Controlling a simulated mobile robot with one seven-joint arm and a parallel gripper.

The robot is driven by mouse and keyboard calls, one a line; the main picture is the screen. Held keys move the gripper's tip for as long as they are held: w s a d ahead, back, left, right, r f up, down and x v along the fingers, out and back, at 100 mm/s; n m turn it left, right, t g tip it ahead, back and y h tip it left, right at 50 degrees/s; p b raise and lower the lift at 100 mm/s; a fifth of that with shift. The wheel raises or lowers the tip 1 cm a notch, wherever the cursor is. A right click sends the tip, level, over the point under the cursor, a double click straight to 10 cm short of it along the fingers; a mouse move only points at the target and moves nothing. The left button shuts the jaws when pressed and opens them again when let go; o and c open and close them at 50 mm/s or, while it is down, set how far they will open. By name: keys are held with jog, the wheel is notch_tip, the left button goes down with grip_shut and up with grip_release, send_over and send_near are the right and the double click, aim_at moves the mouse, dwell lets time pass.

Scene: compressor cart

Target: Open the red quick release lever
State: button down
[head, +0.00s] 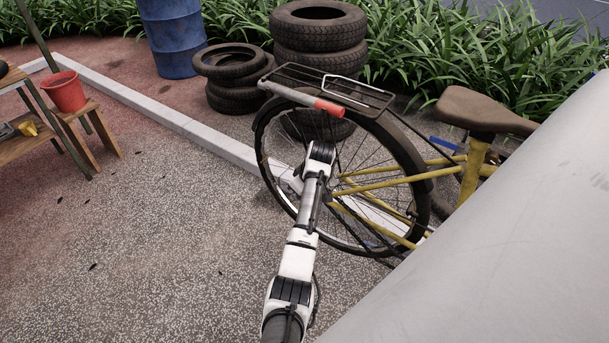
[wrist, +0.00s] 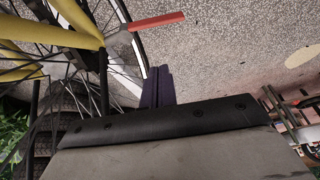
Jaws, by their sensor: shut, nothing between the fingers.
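The red quick release lever (wrist: 157,21) shows at the top of the wrist view as a flat red bar. Its left end meets a grey metal part beside the yellow bicycle frame (wrist: 70,18) and wheel spokes. My gripper (wrist: 158,70) is shut and empty, its dark fingers pressed together. In the picture the fingertips are below the lever, with a gap between them; the depth between them is unclear. In the head view my arm reaches to the rear wheel of the bicycle (head: 385,182). My fingers and the lever at the hub cannot be made out there.
A rear rack (head: 335,85) sits above the wheel, with a grey tube with a red end beside it. Stacked tyres (head: 318,40) and a blue barrel (head: 172,38) stand behind. A red bucket (head: 65,92) is at left. A large grey surface (head: 510,260) fills the lower right.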

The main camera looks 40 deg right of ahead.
jog(key=v, duration=0.6)
jog(key=shift+a+r+b, duration=0.25)
jog(key=shift+r+b, duration=0.1)
jog(key=shift+b, duration=0.05)
jog(key=shift+s, duration=0.1)
